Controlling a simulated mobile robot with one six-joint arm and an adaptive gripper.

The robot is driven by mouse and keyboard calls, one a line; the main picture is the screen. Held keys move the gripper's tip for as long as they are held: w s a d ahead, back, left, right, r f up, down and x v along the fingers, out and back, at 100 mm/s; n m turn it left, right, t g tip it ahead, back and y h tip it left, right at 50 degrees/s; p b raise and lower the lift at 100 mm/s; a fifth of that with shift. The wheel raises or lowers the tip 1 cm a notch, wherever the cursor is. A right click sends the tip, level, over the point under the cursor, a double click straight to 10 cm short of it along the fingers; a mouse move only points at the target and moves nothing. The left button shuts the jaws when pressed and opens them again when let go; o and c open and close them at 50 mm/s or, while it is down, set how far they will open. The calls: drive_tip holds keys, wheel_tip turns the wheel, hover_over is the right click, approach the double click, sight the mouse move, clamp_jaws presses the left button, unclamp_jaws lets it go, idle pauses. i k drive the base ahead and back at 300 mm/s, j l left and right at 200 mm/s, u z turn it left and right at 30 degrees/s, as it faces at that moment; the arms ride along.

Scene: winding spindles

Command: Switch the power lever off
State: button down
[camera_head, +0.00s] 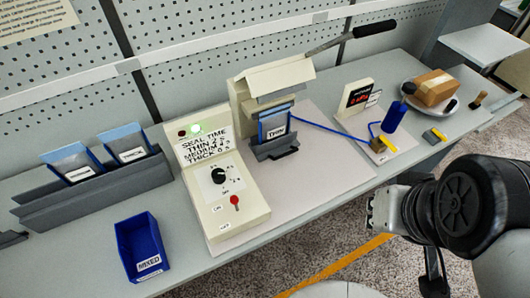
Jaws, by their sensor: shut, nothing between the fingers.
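The red power lever (235,200) is on the front of a cream control box (250,207). Small labels stand to its left and below it, too small to read surely. The red tip seems to point up, away from the lower label. A black dial (219,176) sits above the lever. My gripper (374,212) is at the right, beyond the table's front edge, well apart from the lever. It looks shut and empty, partly hidden by my wrist.
A sealer (272,78) with a long black-handled arm (350,36) stands behind the box, holding a pouch labelled THIN (275,124). A blue MIXED bin (140,245) and a pouch rack (95,190) are at left. A blue cylinder (394,117) and cable lie right.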

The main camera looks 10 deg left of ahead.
sight(234, 200)
drive_tip(key=k+u, duration=0.2)
drive_tip(key=u, duration=1)
